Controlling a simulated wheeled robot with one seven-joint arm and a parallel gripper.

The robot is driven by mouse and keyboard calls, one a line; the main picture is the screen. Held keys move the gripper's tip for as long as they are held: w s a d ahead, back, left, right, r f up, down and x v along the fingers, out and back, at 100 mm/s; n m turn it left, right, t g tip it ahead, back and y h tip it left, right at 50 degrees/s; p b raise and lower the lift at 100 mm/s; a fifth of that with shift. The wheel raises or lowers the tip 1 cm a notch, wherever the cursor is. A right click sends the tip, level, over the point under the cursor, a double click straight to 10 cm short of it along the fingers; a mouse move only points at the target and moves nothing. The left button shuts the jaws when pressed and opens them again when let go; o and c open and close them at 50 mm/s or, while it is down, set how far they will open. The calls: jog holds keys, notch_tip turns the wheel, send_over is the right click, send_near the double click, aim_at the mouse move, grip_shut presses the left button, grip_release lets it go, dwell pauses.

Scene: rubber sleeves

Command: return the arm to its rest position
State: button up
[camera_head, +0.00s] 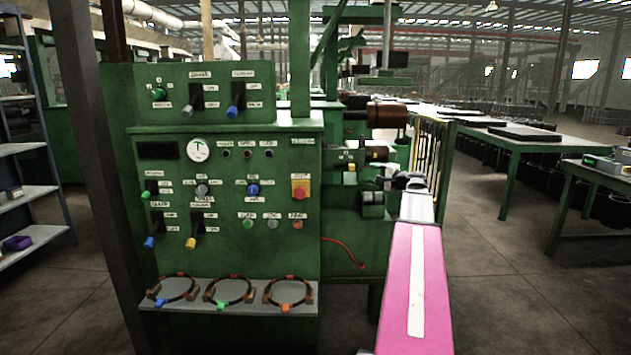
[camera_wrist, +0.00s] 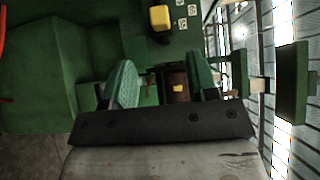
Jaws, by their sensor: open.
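My arm (camera_head: 416,280), pink with a white stripe, reaches forward at the right of the green control panel (camera_head: 230,240) in the head view. In the wrist view my gripper (camera_wrist: 163,80) is open, with two green ribbed pads apart. No held object is visible between them. A brown cylinder with a yellow mark (camera_wrist: 178,88) shows between the pads, seemingly behind them. In the head view the gripper end is small and hard to tell from the machinery behind it.
The panel carries several switches with coloured tips, a red button (camera_head: 300,189) and a gauge (camera_head: 198,149). Three rings with blue, green and orange pieces sit along its lower ledge (camera_head: 240,312). Green tables (camera_head: 510,142) stand at right. Open floor (camera_head: 530,300) lies right of my arm.

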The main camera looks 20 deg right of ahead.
jog(key=s+a+f+n+g+h, duration=0.1)
jog(key=s+a+f+n+g, duration=0.3)
jog(key=a+f, duration=0.75)
jog(key=s+a+f+n+g+h, duration=0.15)
jog(key=a+f+g, duration=0.35)
jog(key=a+f, duration=0.65)
jog(key=s+a+f+n+g+h, duration=0.3)
jog(key=s+a+f, duration=0.2)
jog(key=s+f, duration=0.3)
jog(key=s+a+f+n+g+h, duration=0.3)
jog(key=s+a+f, duration=0.2)
jog(key=s+f, duration=0.3)
jog(key=shift+s+a+f+n+g, duration=0.2)
jog(key=shift+s+n+g, duration=0.2)
jog(key=shift+s, duration=0.7)
